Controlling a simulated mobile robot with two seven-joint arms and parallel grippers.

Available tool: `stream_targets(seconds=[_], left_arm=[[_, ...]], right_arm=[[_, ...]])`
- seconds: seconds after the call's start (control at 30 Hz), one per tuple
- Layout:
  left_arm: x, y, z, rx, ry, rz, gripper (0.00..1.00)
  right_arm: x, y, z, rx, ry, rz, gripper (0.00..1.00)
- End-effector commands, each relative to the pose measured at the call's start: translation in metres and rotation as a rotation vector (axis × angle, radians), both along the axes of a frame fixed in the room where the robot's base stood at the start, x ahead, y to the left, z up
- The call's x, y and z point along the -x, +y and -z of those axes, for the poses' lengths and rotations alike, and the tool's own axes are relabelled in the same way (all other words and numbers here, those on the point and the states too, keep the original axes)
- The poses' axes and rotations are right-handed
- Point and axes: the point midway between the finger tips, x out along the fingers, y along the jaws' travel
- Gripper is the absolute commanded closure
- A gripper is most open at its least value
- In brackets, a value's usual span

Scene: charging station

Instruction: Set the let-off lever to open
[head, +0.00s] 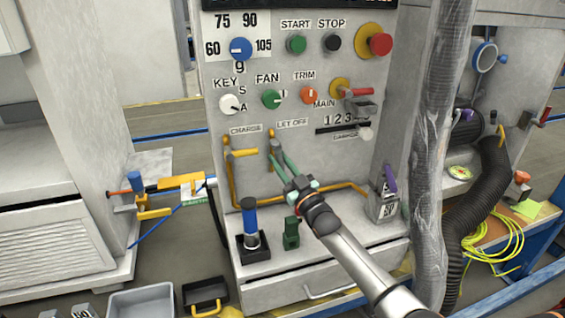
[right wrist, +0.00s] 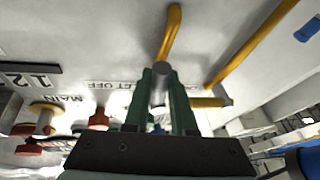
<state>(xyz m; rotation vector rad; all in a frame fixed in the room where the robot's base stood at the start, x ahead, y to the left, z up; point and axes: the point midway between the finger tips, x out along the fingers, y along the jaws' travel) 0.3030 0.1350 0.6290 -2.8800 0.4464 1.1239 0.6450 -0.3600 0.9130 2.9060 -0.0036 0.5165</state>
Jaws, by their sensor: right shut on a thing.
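The let-off lever (head: 273,141) is on the grey panel just left of the LET OFF label (head: 292,123), on a yellow pipe. My right gripper (head: 278,155) reaches up to it with green fingers. In the right wrist view the gripper (right wrist: 161,88) is shut around a grey rod, the lever (right wrist: 160,76), with a finger on each side. The fingers hide part of the lever, so its exact angle is hard to tell. My left gripper is not in view.
The yellow charge lever (head: 241,153) points sideways close on the left. Knobs and buttons, such as the red trim knob (head: 310,95), sit above. A blue-handled post (head: 250,220) and a green block (head: 291,233) stand on the ledge below. A hose (head: 436,130) hangs at right.

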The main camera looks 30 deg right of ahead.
Motion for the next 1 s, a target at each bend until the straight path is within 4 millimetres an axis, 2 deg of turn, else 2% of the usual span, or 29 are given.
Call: stream_targets(seconds=[0.23, 0.7, 0.73, 1.0], left_arm=[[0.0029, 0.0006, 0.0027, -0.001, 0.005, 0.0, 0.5], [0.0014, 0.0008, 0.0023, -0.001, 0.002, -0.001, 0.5], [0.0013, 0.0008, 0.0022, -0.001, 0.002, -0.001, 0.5], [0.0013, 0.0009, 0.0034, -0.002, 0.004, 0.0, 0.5]], right_arm=[[-0.0008, 0.0026, 0.0004, -0.064, -0.014, -0.001, 1.0], [-0.001, 0.0031, -0.0001, -0.073, -0.017, 0.0, 1.0], [-0.001, 0.003, -0.0001, -0.073, -0.017, 0.0, 0.74], [-0.0009, 0.0031, -0.0002, -0.072, -0.017, 0.0, 0.47]])
